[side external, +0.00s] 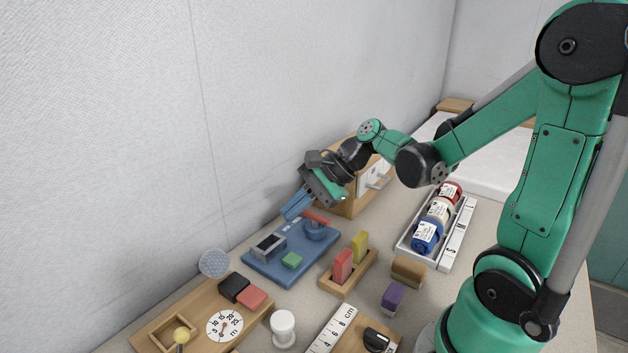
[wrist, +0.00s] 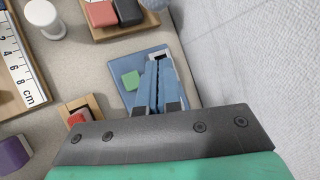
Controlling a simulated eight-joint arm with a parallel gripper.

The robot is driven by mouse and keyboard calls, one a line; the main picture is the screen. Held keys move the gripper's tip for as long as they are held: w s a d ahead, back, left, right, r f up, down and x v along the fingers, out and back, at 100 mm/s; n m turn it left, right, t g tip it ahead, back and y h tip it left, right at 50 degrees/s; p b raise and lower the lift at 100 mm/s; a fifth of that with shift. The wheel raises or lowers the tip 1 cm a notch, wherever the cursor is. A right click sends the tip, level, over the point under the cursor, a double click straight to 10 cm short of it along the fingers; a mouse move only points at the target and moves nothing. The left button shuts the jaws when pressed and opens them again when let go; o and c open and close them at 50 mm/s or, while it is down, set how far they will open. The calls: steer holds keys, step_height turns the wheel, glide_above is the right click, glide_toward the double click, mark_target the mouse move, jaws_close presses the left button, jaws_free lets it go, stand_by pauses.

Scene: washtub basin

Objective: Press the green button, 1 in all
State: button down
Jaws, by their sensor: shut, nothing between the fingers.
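The green button (side external: 292,260) is a small green block on the blue board (side external: 268,275), near the board's front edge. It also shows in the wrist view (wrist: 130,80), left of the fingers. My gripper (side external: 286,218) has blue fingers and is shut and empty. In the side view it is above the back part of the blue board, apart from the button. In the wrist view my gripper (wrist: 153,66) covers part of the board. A grey block with a dark top (side external: 268,246) and a blue knob with a red handle (side external: 316,226) also sit on the board.
A wooden holder (side external: 334,286) with red and yellow blocks stands right of the board. A wooden board with a dial (side external: 225,325) and a white spool (side external: 283,328) lie in front. A wooden box (side external: 350,205) stands behind. The wall is close at the left.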

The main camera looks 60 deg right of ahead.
mark_target(297, 257)
steer(key=shift+f, duration=3.4)
steer(key=shift+r, duration=2.5)
